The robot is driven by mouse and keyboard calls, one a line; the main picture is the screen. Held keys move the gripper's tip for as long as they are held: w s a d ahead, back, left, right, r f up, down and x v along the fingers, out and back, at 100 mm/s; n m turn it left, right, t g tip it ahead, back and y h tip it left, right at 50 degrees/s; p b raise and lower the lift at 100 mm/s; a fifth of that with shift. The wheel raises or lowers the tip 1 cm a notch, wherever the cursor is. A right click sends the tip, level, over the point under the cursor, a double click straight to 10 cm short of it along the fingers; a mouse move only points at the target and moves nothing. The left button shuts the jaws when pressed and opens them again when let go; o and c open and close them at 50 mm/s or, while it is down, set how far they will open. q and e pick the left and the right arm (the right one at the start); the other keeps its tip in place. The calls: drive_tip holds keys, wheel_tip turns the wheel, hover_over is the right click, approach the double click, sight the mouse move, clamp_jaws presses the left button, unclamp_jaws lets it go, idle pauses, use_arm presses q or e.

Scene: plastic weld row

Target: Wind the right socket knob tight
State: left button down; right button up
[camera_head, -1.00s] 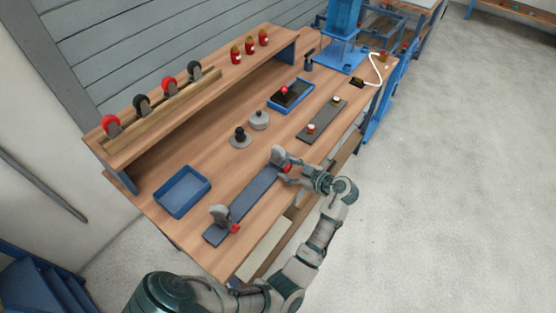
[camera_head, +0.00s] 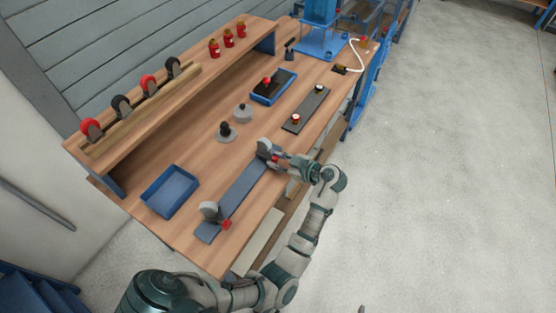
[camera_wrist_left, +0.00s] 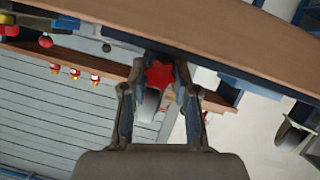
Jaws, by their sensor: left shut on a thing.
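The dark blue-grey rail (camera_head: 241,192) lies along the front of the bench with a grey upright socket at each end. The right socket (camera_head: 264,148) has a red knob (camera_head: 276,158) on its front side. My left gripper (camera_head: 281,158) reaches it from the front and is shut on that knob. In the left wrist view the red knob (camera_wrist_left: 160,74) sits between the two fingers (camera_wrist_left: 158,95), which partly cover it. The left socket (camera_head: 210,211) has its own red knob (camera_head: 226,224), with nothing touching it. My right gripper is not in view.
A blue tray (camera_head: 170,192) stands left of the rail. A grey knobbed piece (camera_head: 226,133), a grey lidded piece (camera_head: 242,113) and a dark plate (camera_head: 305,109) are behind it. The raised shelf (camera_head: 172,97) holds wheels and red bottles. Open floor lies right.

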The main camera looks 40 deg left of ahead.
use_arm(q)
drive_tip(key=shift+d+r, duration=0.1)
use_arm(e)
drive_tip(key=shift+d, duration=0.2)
use_arm(q)
drive_tip(key=m+g+p, duration=0.2)
drive_tip(key=m, duration=0.1)
drive_tip(key=shift+w, duration=0.2)
drive_tip(key=shift+m+g+p, duration=0.4)
drive_tip(key=shift+m+g, duration=0.3)
drive_tip(key=shift+m, duration=0.2)
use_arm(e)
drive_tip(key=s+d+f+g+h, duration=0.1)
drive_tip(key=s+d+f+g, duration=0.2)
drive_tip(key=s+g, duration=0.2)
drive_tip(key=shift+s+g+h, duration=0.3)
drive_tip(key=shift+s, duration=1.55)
use_arm(q)
drive_tip(key=shift+w+d, duration=0.1)
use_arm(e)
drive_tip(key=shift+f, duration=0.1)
use_arm(q)
drive_tip(key=c, duration=1.1)
unclamp_jaws()
drive_tip(key=shift+o, duration=1.2)
drive_tip(key=shift+d, duration=0.1)
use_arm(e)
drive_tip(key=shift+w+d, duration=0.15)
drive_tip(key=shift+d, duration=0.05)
